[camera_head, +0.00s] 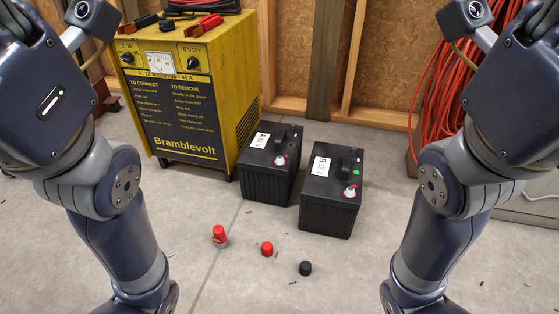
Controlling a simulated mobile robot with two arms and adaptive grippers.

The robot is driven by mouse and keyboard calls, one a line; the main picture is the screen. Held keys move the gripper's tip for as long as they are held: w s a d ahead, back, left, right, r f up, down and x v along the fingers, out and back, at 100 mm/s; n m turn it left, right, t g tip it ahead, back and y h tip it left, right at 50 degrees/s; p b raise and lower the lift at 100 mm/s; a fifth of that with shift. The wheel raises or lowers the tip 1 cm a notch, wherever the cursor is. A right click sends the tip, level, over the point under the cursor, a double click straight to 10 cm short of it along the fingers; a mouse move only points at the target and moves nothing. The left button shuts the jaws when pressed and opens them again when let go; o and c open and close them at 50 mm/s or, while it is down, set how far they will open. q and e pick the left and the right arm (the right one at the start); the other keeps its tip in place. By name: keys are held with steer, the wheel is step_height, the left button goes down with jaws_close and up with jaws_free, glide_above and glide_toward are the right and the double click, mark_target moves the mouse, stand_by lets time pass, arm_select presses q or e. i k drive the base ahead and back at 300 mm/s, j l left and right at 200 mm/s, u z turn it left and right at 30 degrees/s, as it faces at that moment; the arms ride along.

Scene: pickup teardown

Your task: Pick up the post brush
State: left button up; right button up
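A small upright red cylinder (219,234) with a greyish lower part stands on the concrete floor, left of centre. It looks like the post brush, though it is too small to make out bristles. A short red cap (267,249) and a short black cap (305,268) are on the floor to its right, apart from it. My two arms show at the left and right edges. The fingers of both grippers are out of the picture, and nothing of mine touches the red cylinder.
A yellow Bramblevolt charger (185,85) with clamps on top stands at the back left. Black batteries A (268,182) and B (328,212) stand right of it. Red cable (450,90) hangs at the right. The floor in front is mostly clear.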

mark_target(219, 238)
steer(key=i+j+z, duration=0.3)
steer(key=j, duration=0.3)
steer(key=i+j+z, duration=0.15)
steer(key=i+j, duration=0.1)
steer(key=j, duration=0.1)
